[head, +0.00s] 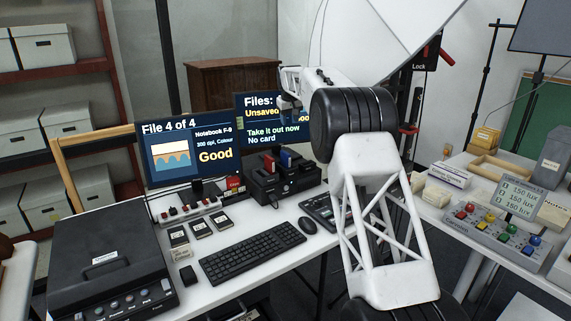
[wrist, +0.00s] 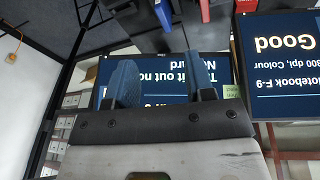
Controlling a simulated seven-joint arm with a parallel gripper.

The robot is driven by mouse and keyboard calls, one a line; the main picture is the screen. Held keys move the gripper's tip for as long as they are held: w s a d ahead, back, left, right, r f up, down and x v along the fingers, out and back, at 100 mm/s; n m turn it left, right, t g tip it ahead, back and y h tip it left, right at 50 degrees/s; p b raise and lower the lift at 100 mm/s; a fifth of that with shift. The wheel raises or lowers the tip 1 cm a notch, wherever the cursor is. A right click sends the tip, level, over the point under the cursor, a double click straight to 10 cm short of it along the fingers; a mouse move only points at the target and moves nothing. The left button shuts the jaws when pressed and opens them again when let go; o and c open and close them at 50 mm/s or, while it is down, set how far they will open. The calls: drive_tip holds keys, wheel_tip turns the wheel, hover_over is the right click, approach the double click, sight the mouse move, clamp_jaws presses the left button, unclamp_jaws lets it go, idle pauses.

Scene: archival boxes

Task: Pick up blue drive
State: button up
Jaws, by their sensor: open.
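The blue drive (head: 286,159) stands upright in a black dock (head: 283,187) on the desk, beside a red drive (head: 270,164). In the wrist view, which looks upside down, the blue drive (wrist: 163,14) shows at the top edge, with the red drive (wrist: 204,9) to its right. My gripper (head: 287,104) is above the dock, in front of the right monitor, apart from the blue drive. In the wrist view my gripper (wrist: 163,75) has its two blue-grey fingers spread, with nothing between them but the monitor behind.
Two monitors stand behind the dock: the left one (head: 215,178) reads "Good", the right one (head: 246,107) "Take it out now" and "No card". A keyboard (head: 252,252), mouse (head: 307,225) and black scanner (head: 105,262) occupy the desk. A control box (head: 495,222) is on the right table.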

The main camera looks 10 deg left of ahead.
drive_tip(key=n+g, duration=0.2)
hover_over(285, 158)
drive_tip(key=shift+y, duration=0.3)
drive_tip(key=f, duration=1.5)
drive_tip(key=shift+w+d+f, duration=0.25)
drive_tip(key=shift+w+d, duration=0.1)
drive_tip(key=shift+f, duration=0.1)
drive_tip(key=shift+w+a+f, duration=0.1)
drive_tip(key=shift+a+f, duration=0.05)
drive_tip(key=shift+f, duration=1.05)
drive_tip(key=shift+f, duration=0.1)
drive_tip(key=shift+w+a+f, duration=0.15)
drive_tip(key=shift+f, duration=1.1)
drive_tip(key=shift+w+a+f, duration=0.15)
drive_tip(key=shift+f, duration=1.05)
clamp_jaws()
